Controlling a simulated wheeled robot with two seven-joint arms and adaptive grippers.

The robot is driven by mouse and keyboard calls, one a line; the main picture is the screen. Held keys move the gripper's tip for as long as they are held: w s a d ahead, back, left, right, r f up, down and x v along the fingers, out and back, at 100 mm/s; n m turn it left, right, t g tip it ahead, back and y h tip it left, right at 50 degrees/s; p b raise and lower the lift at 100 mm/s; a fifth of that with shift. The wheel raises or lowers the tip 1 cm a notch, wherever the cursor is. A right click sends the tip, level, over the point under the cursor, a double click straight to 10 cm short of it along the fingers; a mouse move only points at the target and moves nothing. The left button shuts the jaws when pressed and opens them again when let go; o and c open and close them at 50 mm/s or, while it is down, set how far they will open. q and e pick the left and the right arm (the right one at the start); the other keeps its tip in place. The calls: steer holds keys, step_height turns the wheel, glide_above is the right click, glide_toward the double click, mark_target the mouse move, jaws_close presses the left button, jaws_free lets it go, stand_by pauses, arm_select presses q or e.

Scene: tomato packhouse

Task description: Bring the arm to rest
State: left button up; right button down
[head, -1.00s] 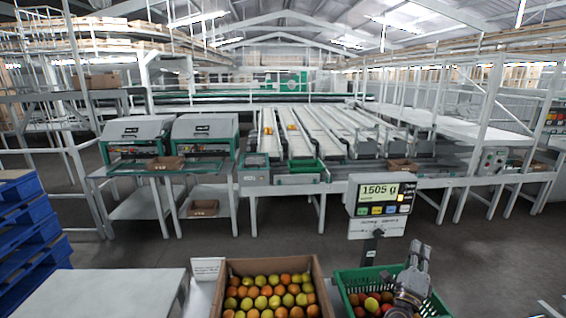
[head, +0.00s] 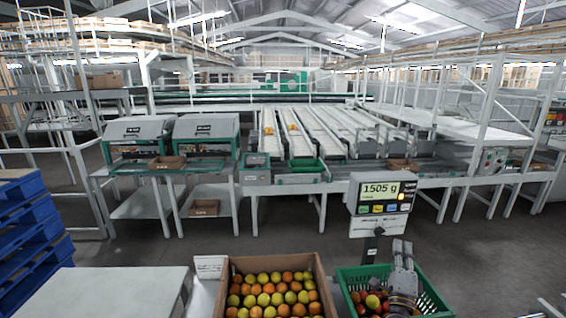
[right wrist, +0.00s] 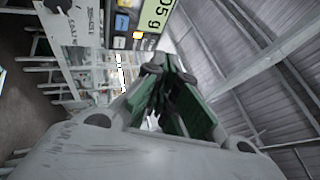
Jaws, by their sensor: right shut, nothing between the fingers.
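My right gripper (head: 402,246) stands upright at the lower right of the head view, in front of part of the green crate (head: 437,300). It is shut and empty. In the right wrist view its dark and green fingers (right wrist: 167,68) are together, with the roof behind them. My left gripper is in neither view.
The green crate holds several tomatoes (head: 373,301). Behind it a scale display (head: 382,195) reads 1505 g and also shows in the wrist view (right wrist: 150,22). A cardboard box (head: 322,282) of tomatoes and a pale table (head: 105,292) lie left. Blue pallets (head: 30,235) stand far left.

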steer(key=s+a+f+n+g+y, duration=0.2)
steer(key=a+f+n+y, duration=0.1)
steer(key=a+n+y, duration=0.45)
steer(key=s+a+f+n+g+y, duration=0.2)
steer(key=a+f+n+y, duration=0.1)
steer(key=a+n+y, duration=0.45)
steer(key=s+a+f+n+g+h, duration=0.1)
steer(key=s+a+f+n+g, duration=0.45)
steer(key=s+f, duration=0.2)
steer(key=s+d+f+n+g+h, duration=0.2)
steer(key=s+g, duration=0.1)
steer(key=s, duration=0.3)
steer(key=s+d+f+n+g+h, duration=0.1)
steer(key=s+d+f+g+h, duration=0.15)
steer(key=s, duration=0.45)
steer(key=s+d+f+n+g+h, duration=0.1)
steer(key=s+d+f+n+g, duration=0.15)
steer(key=s, duration=0.35)
step_height(320, 180, down, 33)
steer(key=s+g, duration=0.2)
steer(key=s, duration=0.1)
steer(key=s+d+f, duration=0.2)
steer(key=s+f, duration=0.7)
steer(key=s, duration=0.2)
steer(key=s+d+f, duration=0.2)
steer(key=s+f, duration=0.8)
steer(key=shift+s+f+g, duration=0.3)
steer(key=shift+s+g, duration=0.1)
steer(key=shift+g, duration=0.05)
